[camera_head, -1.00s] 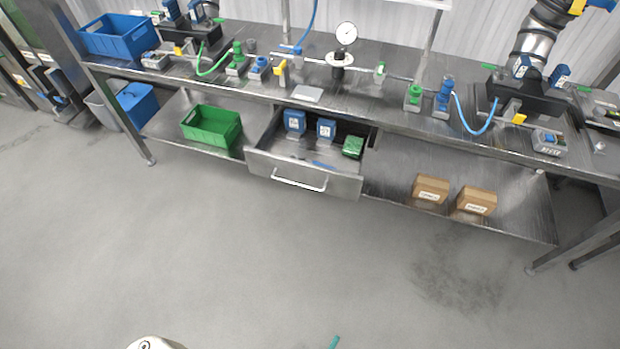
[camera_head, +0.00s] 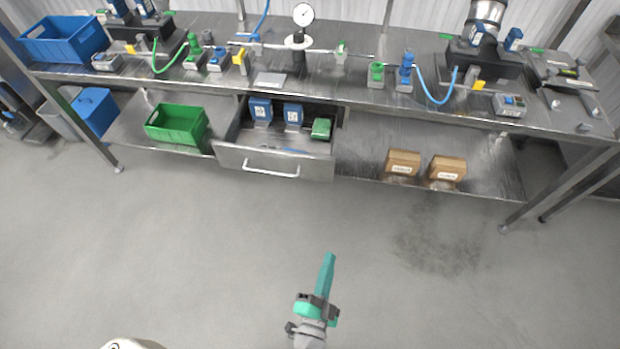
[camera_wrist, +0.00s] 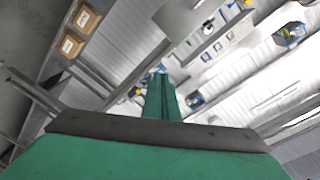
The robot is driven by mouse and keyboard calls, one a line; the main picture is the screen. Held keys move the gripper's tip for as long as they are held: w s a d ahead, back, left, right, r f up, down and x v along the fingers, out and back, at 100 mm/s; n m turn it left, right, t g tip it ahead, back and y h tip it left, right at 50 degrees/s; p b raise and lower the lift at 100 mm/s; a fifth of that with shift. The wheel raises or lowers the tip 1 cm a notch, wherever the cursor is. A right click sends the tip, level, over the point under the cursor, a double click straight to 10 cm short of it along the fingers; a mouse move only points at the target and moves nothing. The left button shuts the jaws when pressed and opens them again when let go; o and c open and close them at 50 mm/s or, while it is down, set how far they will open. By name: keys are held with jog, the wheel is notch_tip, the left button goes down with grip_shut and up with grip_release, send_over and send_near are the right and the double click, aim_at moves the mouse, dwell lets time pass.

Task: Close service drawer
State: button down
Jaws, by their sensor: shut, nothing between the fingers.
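The service drawer (camera_head: 232,159) is a grey metal drawer under the workbench in the head view. It is pulled out, with a bar handle (camera_head: 271,170) on its front. Inside it are two blue items (camera_head: 261,110) and a green packet (camera_head: 321,128). My gripper (camera_head: 329,258) is teal, shut and empty. It appears at the lower middle of the head view, apart from the drawer, over the floor in the picture. In the wrist view my gripper's fingers (camera_wrist: 157,78) are together, and the drawer is not recognisable there.
The steel workbench (camera_head: 215,78) carries valves, hoses and a gauge (camera_head: 303,14). On the lower shelf, a green crate (camera_head: 176,125) stands left of the drawer and two cardboard boxes (camera_head: 403,162) stand right. The floor (camera_head: 180,250) in front is clear.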

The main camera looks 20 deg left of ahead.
aim_at(312, 170)
jog(key=w+a+f+m+y, duration=0.25)
jog(key=w+a+m, duration=0.45)
jog(key=w+a, duration=0.55)
jog(key=shift+h, duration=0.65)
jog(key=x, duration=0.9)
jog(key=f+x, duration=0.1)
jog(key=x, duration=0.3)
jog(key=shift+a, duration=0.45)
jog(key=shift+w, duration=0.1)
jog(key=shift+n, duration=0.3)
